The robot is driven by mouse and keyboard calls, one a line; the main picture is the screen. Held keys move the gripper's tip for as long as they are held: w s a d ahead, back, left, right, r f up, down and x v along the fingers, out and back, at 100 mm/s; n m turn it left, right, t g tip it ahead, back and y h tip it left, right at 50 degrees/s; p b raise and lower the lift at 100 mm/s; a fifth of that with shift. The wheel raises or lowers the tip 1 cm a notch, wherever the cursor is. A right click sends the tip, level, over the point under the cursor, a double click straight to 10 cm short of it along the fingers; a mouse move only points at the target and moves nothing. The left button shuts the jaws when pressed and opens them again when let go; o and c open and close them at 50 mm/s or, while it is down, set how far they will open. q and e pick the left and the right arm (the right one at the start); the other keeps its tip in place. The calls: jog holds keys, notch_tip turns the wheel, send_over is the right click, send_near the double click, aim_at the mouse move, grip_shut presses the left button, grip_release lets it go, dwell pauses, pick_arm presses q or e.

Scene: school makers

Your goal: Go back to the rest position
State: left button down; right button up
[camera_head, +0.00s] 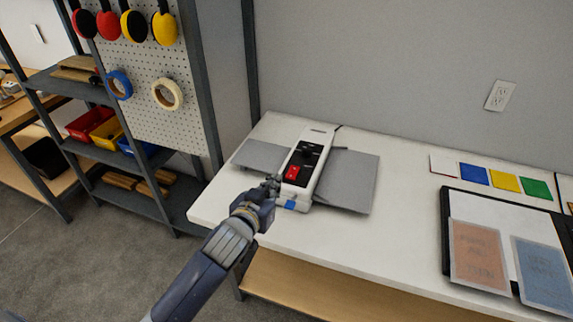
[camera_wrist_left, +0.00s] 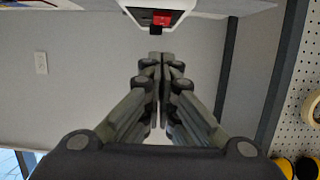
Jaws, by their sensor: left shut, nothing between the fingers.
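My left gripper (camera_head: 272,187) is shut and empty. Its arm comes in from the bottom left, and its fingertips are close to the near-left side of a white machine with a black panel (camera_head: 308,163). The machine has a red switch (camera_head: 292,172) and a grey plate on each side. I cannot tell whether the fingertips touch it. In the left wrist view the closed fingers (camera_wrist_left: 161,60) point at the machine's edge, with the red switch (camera_wrist_left: 161,18) just beyond them. My right gripper is not in view.
The machine stands on a white table (camera_head: 400,165). To the right lie coloured cards (camera_head: 504,183) and a black tray (camera_head: 450,200) with printed sheets. A shelf rack (camera_head: 110,155) and a pegboard (camera_head: 150,110) with ear muffs and tape rolls stand at left. Grey floor is open at lower left.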

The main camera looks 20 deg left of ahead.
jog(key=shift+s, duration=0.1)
pick_arm(q)
jog(key=s+f+m+g, duration=0.1)
jog(key=s+f+g, duration=0.35)
jog(key=s, duration=0.55)
jog(key=s+f+g, duration=0.3)
jog(key=s+f, duration=0.2)
jog(key=s, duration=0.5)
jog(key=s+f+m+g, duration=0.1)
jog(key=s+f+g, duration=0.35)
jog(key=s, duration=0.65)
notch_tip(320, 180, down, 25)
jog(key=s+a+f+g, duration=0.1)
jog(key=s+a+f, duration=0.1)
jog(key=s+f, duration=1.5)
jog(key=shift+s+a+g+y, duration=0.3)
jog(key=shift+s+g, duration=0.1)
jog(key=shift+s, duration=0.2)
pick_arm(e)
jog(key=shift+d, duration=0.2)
